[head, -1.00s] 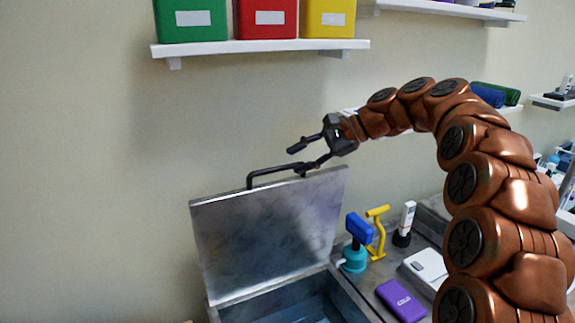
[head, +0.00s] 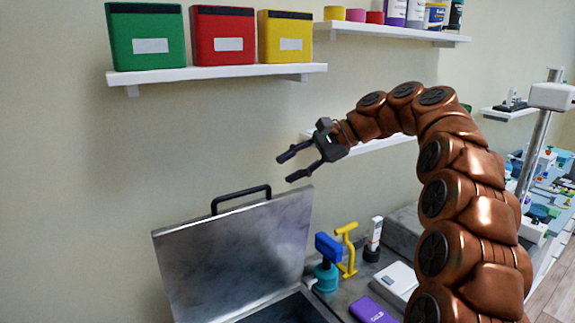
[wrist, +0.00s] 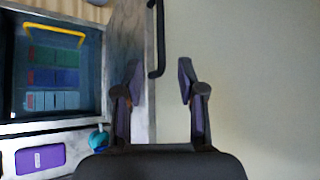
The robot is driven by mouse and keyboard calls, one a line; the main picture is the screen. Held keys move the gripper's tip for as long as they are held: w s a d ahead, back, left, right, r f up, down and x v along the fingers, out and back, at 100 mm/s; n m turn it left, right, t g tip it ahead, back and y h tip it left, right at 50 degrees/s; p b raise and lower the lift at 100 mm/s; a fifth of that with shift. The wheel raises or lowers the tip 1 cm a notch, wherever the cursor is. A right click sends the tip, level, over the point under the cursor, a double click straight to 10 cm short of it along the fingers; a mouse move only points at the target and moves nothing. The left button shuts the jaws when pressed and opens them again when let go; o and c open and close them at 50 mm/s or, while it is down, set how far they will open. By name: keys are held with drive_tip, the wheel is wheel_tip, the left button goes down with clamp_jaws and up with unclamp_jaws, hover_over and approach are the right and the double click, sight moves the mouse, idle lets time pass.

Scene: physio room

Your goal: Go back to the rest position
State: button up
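My gripper (head: 285,168) is open and empty in the head view. It is in the air above the raised metal lid (head: 235,255), up and to the right of the lid's black handle (head: 241,198), and apart from it. In the wrist view the two fingers of my gripper (wrist: 160,82) are spread with nothing between them. The lid stands open on a metal tank, and its edge shows beside the left finger. The tank's inside (wrist: 55,70) shows in the wrist view, with rows of coloured packs and a yellow handle in it.
A shelf (head: 215,73) with green, red and yellow boxes is on the wall above. Right of the tank are a teal-and-blue tool (head: 327,262), a yellow stand (head: 347,250), a white device (head: 395,284) and a purple box (head: 372,310). The wall left of my gripper is bare.

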drive_tip(key=s+a+f+n+g+h, duration=0.1)
drive_tip(key=s+f+n+h, duration=0.1)
drive_tip(key=s+f, duration=0.5)
drive_tip(key=s+a+f+n+g+h, duration=0.1)
drive_tip(key=s+f+n+h, duration=0.2)
drive_tip(key=s, duration=0.8)
drive_tip(key=s+d+f+n+h, duration=0.1)
drive_tip(key=s+d+f, duration=0.3)
drive_tip(key=s, duration=0.4)
drive_tip(key=s+d+f+n+h+b, duration=0.1)
drive_tip(key=s+d+f+h, duration=0.2)
drive_tip(key=s+f, duration=0.4)
drive_tip(key=s+d+f+n+g+h+b, duration=0.1)
drive_tip(key=s+d+f+n+h, duration=0.1)
drive_tip(key=s+d+f, duration=0.3)
drive_tip(key=s+f, duration=0.1)
drive_tip(key=s, duration=0.3)
drive_tip(key=shift+s+d+f+h, duration=0.25)
drive_tip(key=shift+s+d+h, duration=0.05)
drive_tip(key=shift+s+d, duration=0.1)
